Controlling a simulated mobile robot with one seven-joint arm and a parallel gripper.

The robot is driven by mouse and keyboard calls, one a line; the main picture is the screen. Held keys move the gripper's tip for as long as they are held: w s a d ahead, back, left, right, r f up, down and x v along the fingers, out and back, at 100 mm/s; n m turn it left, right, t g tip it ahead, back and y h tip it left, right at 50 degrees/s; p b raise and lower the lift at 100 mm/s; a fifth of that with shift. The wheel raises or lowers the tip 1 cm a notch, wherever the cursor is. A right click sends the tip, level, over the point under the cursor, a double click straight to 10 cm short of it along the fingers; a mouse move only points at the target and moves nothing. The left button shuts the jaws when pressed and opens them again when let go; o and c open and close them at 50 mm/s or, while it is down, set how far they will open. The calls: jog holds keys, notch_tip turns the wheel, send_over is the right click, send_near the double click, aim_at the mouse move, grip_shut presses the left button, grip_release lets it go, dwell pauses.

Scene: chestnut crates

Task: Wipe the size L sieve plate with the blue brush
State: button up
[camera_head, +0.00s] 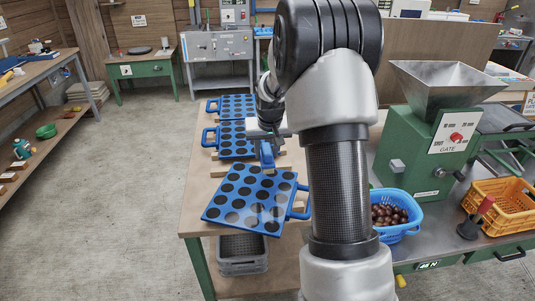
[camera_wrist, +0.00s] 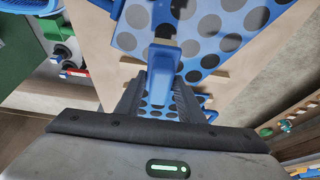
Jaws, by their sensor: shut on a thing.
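A blue sieve plate with large round holes (camera_head: 242,213) lies askew at the near end of the wooden bench, its handle to the right. Its size mark is not readable. It also fills the upper part of the wrist view (camera_wrist: 235,42). My gripper (camera_head: 266,136) is shut on the blue brush (camera_head: 267,156), just beyond the plate's far edge in the head view. In the wrist view my gripper (camera_wrist: 160,88) has the brush (camera_wrist: 163,62) between its fingers, pointing toward the plate. I cannot tell whether the brush touches the plate.
Two more blue sieve plates, a middle one (camera_head: 232,146) and a far one (camera_head: 236,106), lie farther along the bench. A blue basket of chestnuts (camera_head: 398,232), a green hopper machine (camera_head: 424,150) and an orange crate (camera_head: 507,217) stand to the right. A grey crate (camera_head: 242,266) sits below.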

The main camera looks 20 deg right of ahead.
jog(key=shift+r+p, duration=0.55)
jog(key=shift+r, duration=0.7)
